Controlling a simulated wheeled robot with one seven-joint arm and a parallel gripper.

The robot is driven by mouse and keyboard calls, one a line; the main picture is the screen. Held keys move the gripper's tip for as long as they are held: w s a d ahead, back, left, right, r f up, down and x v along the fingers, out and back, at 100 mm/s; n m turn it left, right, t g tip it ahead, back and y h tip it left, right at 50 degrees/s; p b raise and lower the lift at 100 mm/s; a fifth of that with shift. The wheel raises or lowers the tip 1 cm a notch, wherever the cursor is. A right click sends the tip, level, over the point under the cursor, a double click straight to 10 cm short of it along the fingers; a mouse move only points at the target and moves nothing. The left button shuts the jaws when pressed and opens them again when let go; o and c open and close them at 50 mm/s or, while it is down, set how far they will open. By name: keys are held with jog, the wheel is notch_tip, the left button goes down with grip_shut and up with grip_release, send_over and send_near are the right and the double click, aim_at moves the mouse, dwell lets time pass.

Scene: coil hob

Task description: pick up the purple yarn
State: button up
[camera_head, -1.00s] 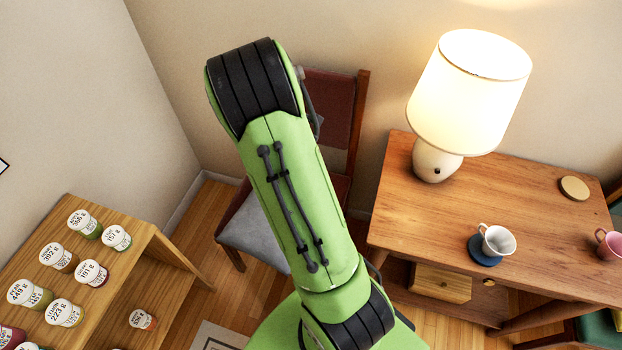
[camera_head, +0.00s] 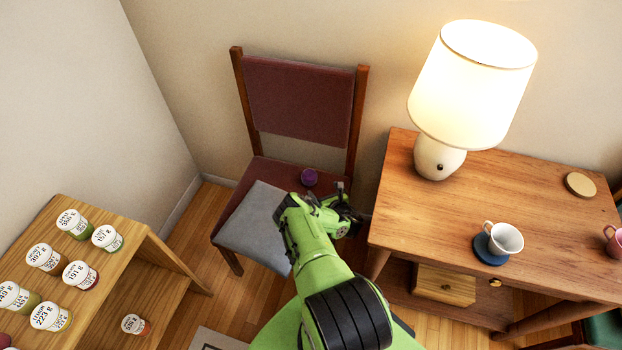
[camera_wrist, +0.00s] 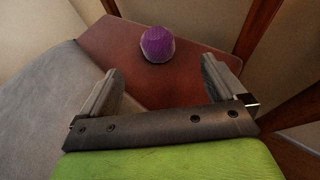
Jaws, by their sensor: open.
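The purple yarn (camera_head: 309,177) is a small round ball on the seat of the dark red chair (camera_head: 302,100), near the backrest. It also shows in the wrist view (camera_wrist: 157,44), beyond my fingertips and roughly centred between them. My gripper (camera_wrist: 160,82) is open and empty, with its two grey fingers spread apart. In the head view my gripper (camera_head: 338,207) is over the right side of the chair seat, close to the yarn and in front of it. The fingers are small and partly hidden there.
A grey cloth or cushion (camera_head: 250,218) covers the front left of the seat. A wooden table (camera_head: 440,215) with a lit lamp (camera_head: 470,85) and a white cup (camera_head: 503,238) stands to the right. A low shelf with several jars (camera_head: 75,225) is at the left.

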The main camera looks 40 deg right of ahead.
aim_at(310, 176)
jog(key=b+x, duration=0.3)
jog(key=x, duration=0.1)
jog(key=b+x, duration=0.3)
jog(key=x, duration=0.2)
jog(key=f+b+x, duration=0.1)
jog(key=b+x, duration=0.2)
jog(key=x, duration=0.2)
jog(key=shift+a+f+b, duration=0.15)
jog(key=shift+a+b, duration=0.1)
jog(key=shift+b, duration=0.05)
jog(key=shift+w+d, duration=0.15)
jog(key=shift+w, duration=0.3)
